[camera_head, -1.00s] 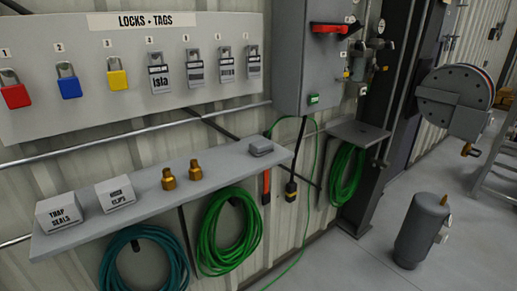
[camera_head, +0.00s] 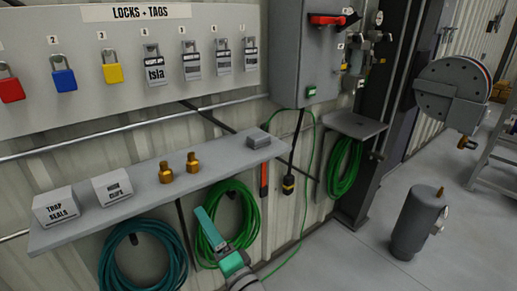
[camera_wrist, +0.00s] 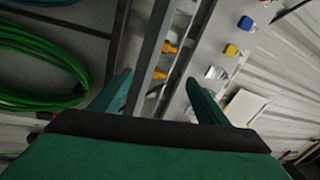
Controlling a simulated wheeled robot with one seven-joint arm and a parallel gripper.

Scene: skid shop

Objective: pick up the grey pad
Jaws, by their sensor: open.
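The grey pad (camera_head: 258,139) is a small dark grey block lying flat near the right end of the wall shelf (camera_head: 128,199) in the head view. My gripper (camera_head: 205,222) has teal fingers and shows low in the head view, below the shelf's front edge and in front of a green hose coil, apart from the pad. In the wrist view my gripper (camera_wrist: 162,84) has its two fingers spread with nothing held between them. I cannot make out the pad in the wrist view.
Two brass fittings (camera_head: 179,168), a white TRAP SEALS box (camera_head: 56,207) and another small white box (camera_head: 113,188) stand left of the pad. Hose coils (camera_head: 143,262) hang below the shelf. A grey electrical box (camera_head: 300,50) hangs above right. A grey cylinder (camera_head: 417,225) stands on the floor.

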